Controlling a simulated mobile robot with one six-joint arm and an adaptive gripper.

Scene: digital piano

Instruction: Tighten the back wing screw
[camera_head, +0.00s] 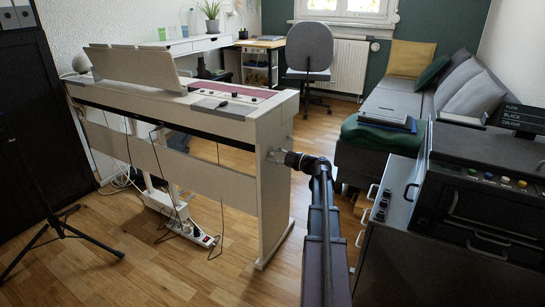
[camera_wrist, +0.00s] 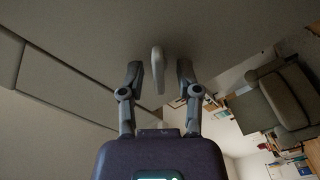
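The digital piano (camera_head: 272,190) stands left of centre in the head view, its white end panel facing my arm. My gripper (camera_head: 275,156) is at that end panel, at about mid-height. In the wrist view a pale wing screw (camera_wrist: 157,70) sticks out from the panel (camera_wrist: 95,35). My gripper (camera_wrist: 159,67) is open, with one finger on each side of the wing screw. A gap shows between the screw and each finger, so neither seems to touch it. In the head view the screw is too small to tell apart from the fingers.
A dark cabinet with a black machine (camera_head: 485,185) stands to the right of my arm. A grey sofa (camera_head: 405,95) and an office chair (camera_head: 310,50) are farther back. A power strip (camera_head: 195,235) with cables lies under the piano. The wooden floor (camera_head: 235,275) in front is clear.

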